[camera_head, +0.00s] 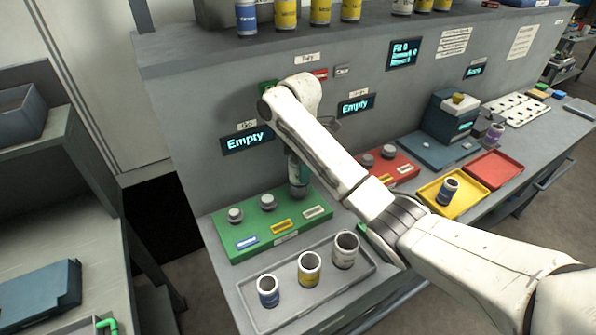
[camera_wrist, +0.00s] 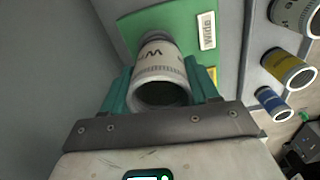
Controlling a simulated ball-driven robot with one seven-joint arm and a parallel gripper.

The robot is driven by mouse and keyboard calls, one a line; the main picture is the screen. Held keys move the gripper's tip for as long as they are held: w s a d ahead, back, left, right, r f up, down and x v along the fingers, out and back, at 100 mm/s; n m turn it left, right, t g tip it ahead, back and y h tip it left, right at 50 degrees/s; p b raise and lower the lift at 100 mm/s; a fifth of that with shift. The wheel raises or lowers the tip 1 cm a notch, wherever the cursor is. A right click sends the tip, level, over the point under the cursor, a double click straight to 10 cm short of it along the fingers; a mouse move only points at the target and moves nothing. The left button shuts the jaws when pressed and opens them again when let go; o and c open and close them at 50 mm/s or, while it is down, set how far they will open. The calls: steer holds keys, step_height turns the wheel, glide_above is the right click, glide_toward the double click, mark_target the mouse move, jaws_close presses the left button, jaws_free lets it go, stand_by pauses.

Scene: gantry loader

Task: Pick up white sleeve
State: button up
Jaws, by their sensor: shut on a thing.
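My gripper (camera_wrist: 157,75) has its two teal fingers shut on a white sleeve (camera_wrist: 160,62) marked with a dark W. The sleeve is at the green board (camera_wrist: 130,30), in line with the grey post beside the "Wide" label (camera_wrist: 207,30). I cannot tell how far it sits over that post. In the head view my gripper (camera_head: 297,168) is over the right end of the green board (camera_head: 240,250), partly hidden by my arm. Another white sleeve (camera_head: 344,252) stands upright in the grey tray (camera_head: 372,268).
A yellow sleeve (camera_head: 309,270) and a blue sleeve (camera_head: 268,291) share the grey tray. The green board's other two posts are bare. A red board (camera_head: 405,168), yellow tray (camera_head: 436,205) and red tray (camera_head: 497,168) lie to the right. The bench's upright panel (camera_head: 205,105) stands close behind.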

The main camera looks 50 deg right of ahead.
steer(key=s+a+r+p, duration=0.2)
steer(key=s+r+p, duration=0.3)
steer(key=s+r, duration=0.4)
steer(key=s, duration=0.4)
steer(key=shift+s+r+p, duration=0.15)
steer(key=shift+r+p, duration=0.15)
steer(key=shift+r, duration=0.1)
steer(key=shift+r, duration=2.2)
steer(key=shift+f, duration=0.1)
